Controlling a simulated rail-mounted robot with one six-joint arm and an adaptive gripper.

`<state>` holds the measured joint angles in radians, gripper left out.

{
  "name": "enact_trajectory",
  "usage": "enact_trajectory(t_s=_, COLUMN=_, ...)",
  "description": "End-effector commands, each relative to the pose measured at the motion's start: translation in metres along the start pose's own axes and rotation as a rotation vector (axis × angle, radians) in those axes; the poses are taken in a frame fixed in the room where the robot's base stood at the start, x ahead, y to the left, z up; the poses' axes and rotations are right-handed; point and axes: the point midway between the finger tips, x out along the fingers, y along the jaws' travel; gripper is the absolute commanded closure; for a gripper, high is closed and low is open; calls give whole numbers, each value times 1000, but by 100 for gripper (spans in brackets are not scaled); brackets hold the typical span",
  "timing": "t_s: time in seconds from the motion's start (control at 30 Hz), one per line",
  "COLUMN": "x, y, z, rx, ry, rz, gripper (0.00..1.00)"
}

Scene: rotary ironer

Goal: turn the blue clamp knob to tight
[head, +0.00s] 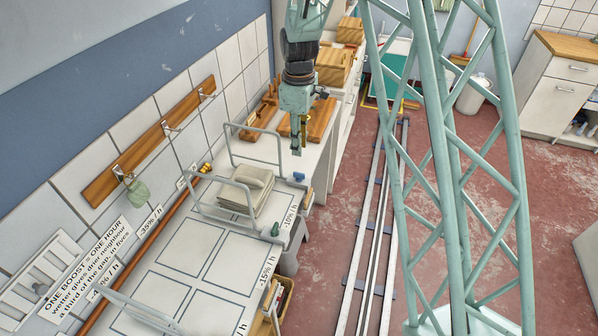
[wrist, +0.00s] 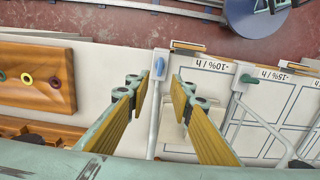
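The blue clamp knob (wrist: 159,67) shows in the wrist view, just beyond the gap between my fingertips, at the end of a pale rail. In the head view a small blue knob (head: 299,176) sits at the right edge of the white worktop. My gripper (wrist: 160,92) is open, with yellow-padded fingers apart and nothing between them. In the head view my gripper (head: 297,150) points down above the worktop, near the knob. I cannot tell the exact height gap or the knob's tight mark.
A green knob (wrist: 247,78) sits to the right, by the -15% label. Folded cloths (head: 246,187) lie among upright wire rails (head: 258,148). A wooden board with coloured rings (wrist: 38,78) lies at left in the wrist view. Floor rails (head: 378,220) run beside the worktop.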

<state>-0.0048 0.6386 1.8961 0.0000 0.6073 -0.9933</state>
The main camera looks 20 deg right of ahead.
Motion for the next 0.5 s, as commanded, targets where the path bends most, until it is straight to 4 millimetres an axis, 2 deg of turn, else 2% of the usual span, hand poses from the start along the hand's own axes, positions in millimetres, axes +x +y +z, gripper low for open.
enact_trajectory(t_s=0.5, x=54, y=0, z=0, rx=0, ry=-1, rz=-1, gripper=79)
